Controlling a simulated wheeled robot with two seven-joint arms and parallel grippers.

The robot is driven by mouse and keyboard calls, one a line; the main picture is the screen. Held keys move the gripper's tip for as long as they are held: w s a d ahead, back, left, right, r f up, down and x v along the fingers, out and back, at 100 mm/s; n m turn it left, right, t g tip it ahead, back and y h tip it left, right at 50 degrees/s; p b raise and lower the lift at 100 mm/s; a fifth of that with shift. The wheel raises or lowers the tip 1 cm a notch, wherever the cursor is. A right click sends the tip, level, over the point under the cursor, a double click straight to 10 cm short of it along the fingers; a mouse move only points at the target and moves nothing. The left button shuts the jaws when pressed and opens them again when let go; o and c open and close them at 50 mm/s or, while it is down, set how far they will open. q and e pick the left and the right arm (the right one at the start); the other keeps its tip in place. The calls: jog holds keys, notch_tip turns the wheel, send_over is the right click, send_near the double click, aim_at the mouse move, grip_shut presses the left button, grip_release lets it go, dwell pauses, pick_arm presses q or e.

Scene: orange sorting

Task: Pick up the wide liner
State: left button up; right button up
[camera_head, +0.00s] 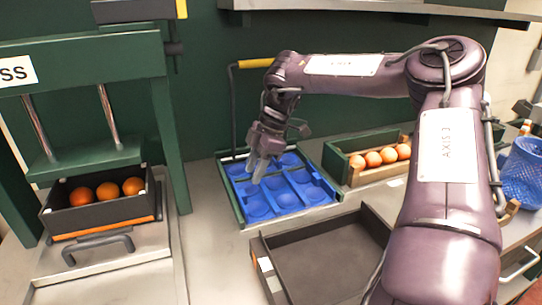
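Blue moulded liner pieces with round hollows (258,207) lie in a shallow green-rimmed tray (240,214) at the middle of the counter. I cannot tell for sure which blue piece is the wide liner. My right gripper (259,171) points down over the left-back part of the tray, its fingertips at or just above the blue liner. The fingers overlap from this angle, so their opening and any hold on the liner edge are unclear. My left gripper is out of view.
A green press (85,70) stands at left with a black box (60,226) holding oranges. A wooden-and-green crate (345,158) with several oranges is behind right. An empty dark tray (322,262) lies in front. A blue mesh basket (522,172) stands far right.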

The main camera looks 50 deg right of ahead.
jog(key=shift+s+a+f, duration=0.1)
jog(key=shift+a+f, duration=0.1)
jog(key=shift+f, duration=0.25)
jog(key=shift+a+f, duration=0.2)
jog(key=shift+f, duration=0.25)
jog(key=x, duration=0.5)
jog(key=shift+a+r+p, duration=0.1)
jog(key=shift+a+p, duration=0.2)
jog(key=shift+p, duration=0.05)
jog(key=shift+c, duration=0.4)
grip_shut()
